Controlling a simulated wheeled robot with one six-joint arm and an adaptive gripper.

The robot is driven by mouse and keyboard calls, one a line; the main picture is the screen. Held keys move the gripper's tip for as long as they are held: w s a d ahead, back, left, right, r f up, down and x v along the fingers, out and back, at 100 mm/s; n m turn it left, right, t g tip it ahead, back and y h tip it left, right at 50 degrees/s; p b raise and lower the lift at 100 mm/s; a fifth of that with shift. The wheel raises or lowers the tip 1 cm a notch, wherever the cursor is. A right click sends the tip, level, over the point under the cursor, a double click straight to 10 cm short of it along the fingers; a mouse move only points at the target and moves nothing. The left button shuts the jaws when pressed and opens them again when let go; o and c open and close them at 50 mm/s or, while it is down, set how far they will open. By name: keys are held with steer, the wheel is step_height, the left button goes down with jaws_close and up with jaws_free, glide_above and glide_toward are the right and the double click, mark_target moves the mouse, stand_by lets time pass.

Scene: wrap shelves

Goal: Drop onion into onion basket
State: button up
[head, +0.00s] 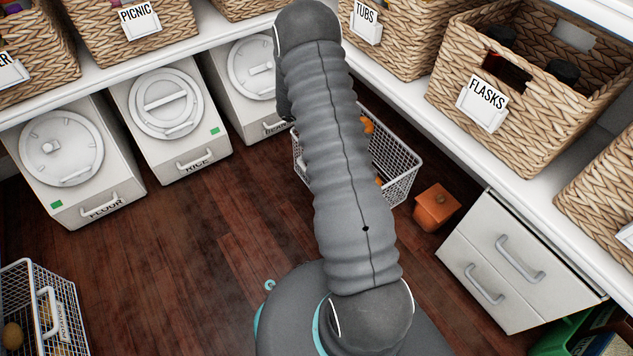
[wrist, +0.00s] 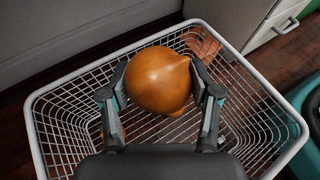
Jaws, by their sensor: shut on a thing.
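In the wrist view, my gripper (wrist: 160,77) is shut on a round brown-orange onion (wrist: 158,82), one finger on each side. The onion is over the open top of a white wire basket (wrist: 75,62), within its rim as seen from above; its exact height is unclear. Small patches of orange show below, partly hidden by the fingers and onion. In the head view, the wire basket (head: 404,180) stands on the floor, partly hidden by my arm. Orange shapes show in it, but my gripper is hidden. No label on this basket is readable.
An orange box-like object (head: 436,207) sits on the floor right of the basket, near a white drawer unit (head: 522,260). White bins (head: 170,115) line the back. Another wire basket (head: 40,310) is at lower left. The floor between is clear.

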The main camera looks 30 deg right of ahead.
steer(key=shift+f, duration=0.5)
steer(key=o, duration=1.3)
steer(key=v, duration=1.2)
